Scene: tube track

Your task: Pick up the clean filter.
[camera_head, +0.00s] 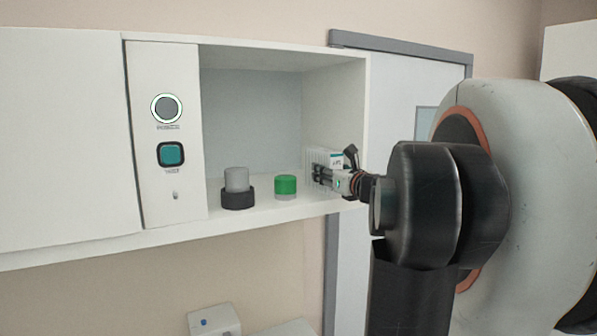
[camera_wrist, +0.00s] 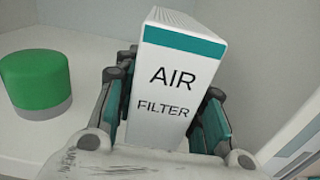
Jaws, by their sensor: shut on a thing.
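The clean filter is a white pleated block with a teal band, lettered "AIR FILTER" in the wrist view (camera_wrist: 178,85). In the head view the filter (camera_head: 320,156) stands at the right end of the open cabinet shelf, partly hidden by my gripper. My gripper (camera_head: 328,176) reaches in from the right and is shut on the filter. In the wrist view a finger of my gripper (camera_wrist: 165,105) lies on each side of it. The filter looks upright, a little tilted in the wrist picture. I cannot tell whether its base touches the shelf.
A green-topped cylinder (camera_head: 285,186) stands left of the filter, and also shows in the wrist view (camera_wrist: 36,82). Farther left is a grey cylinder on a dark base (camera_head: 238,190). A panel with a round button (camera_head: 166,108) and teal button (camera_head: 171,154) borders the opening.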

